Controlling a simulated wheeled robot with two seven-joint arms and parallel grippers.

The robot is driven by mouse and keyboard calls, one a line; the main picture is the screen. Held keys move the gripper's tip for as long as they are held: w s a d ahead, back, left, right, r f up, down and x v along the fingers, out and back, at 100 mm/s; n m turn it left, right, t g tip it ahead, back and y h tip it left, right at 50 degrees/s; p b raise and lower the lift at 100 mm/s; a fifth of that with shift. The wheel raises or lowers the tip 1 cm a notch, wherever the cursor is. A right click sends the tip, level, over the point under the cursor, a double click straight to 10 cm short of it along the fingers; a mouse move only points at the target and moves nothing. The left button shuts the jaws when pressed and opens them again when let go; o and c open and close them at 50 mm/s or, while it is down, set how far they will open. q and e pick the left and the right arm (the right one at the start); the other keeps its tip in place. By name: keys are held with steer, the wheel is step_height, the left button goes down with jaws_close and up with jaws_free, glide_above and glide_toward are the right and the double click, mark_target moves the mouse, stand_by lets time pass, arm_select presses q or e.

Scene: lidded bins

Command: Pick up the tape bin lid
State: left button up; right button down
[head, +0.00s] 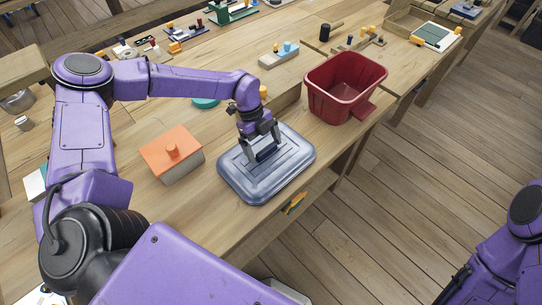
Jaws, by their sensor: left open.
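A grey-blue lid (286,172) with rounded corners and a raised rim lies flat on the wooden table near its front edge. My left gripper (262,158) points down over the middle of the lid with its fingers apart. The fingers are at or just above the lid's top, around its dark middle part; I cannot tell whether they touch it. A red open bin (330,106) stands to the right of the lid, with no lid on it. My right arm shows at the lower right, but its gripper cannot be made out.
An orange-topped box (172,152) with a knob stands left of the lid. A teal round thing (206,102) is partly behind my left arm. A small block with pegs (279,54) sits farther back. The table edge is close to the lid, with open floor (420,190) beyond.

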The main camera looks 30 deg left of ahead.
arm_select(q)
steer(key=shift+d+f, duration=0.1)
steer(key=shift+f, duration=0.05)
steer(key=c, duration=1.2)
steer(key=shift+o, duration=0.2)
